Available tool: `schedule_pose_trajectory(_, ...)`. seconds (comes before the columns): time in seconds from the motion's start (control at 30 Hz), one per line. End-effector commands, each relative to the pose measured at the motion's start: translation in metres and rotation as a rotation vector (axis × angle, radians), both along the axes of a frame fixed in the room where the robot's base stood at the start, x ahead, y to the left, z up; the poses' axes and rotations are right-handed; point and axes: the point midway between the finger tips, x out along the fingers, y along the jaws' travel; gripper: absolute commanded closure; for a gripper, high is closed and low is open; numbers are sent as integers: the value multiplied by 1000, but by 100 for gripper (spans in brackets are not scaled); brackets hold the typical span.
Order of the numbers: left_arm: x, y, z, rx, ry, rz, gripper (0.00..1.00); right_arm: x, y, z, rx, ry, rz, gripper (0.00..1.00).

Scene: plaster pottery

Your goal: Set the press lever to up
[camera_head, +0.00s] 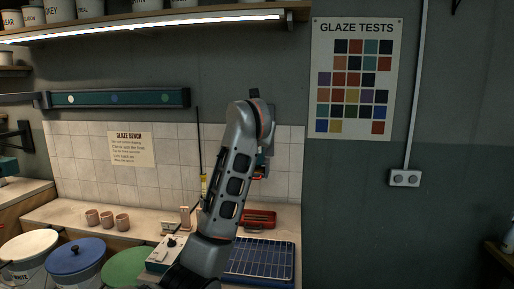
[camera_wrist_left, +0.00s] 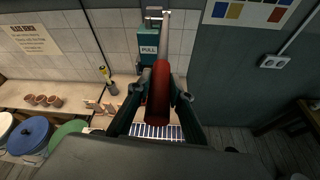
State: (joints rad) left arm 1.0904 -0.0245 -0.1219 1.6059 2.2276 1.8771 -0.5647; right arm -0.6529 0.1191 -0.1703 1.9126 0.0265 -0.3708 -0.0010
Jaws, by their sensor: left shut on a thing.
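The press lever is a grey bar with a red handle (camera_wrist_left: 160,90) in the left wrist view. Its bar runs from a pivot at the top of the teal press (camera_wrist_left: 149,48), marked PULL, towards the camera. My left gripper (camera_wrist_left: 163,95) has its dark fingers on both sides of the red handle and is shut on it. In the head view my left arm rises through the middle and hides most of the press and lever, so the lever's exact tilt is hard to tell. My right gripper is in neither view.
Below the press are a red tray (camera_head: 260,217) and a blue gridded rack (camera_head: 260,258). Several clay cups (camera_head: 107,219) stand on the bench at left. A white control box (camera_head: 166,250) and lidded buckets (camera_head: 77,258) stand in front.

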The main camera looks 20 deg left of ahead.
Motion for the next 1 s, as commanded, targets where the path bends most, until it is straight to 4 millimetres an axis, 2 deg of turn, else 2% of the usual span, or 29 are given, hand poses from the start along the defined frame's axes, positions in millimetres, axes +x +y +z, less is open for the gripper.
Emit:
schedule_pose_trajectory(0.53, 1, 1, 11, 2, 2, 1, 100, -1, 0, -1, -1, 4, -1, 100)
schedule_pose_trajectory(0.57, 1, 1, 11, 2, 2, 1, 75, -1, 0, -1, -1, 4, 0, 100)
schedule_pose_trajectory(0.6, 1, 1, 11, 2, 1, 1, 64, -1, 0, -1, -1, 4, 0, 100)
schedule_pose_trajectory(1.0, 0, 0, 8, -2, 10, 1, 63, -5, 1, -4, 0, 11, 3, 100)
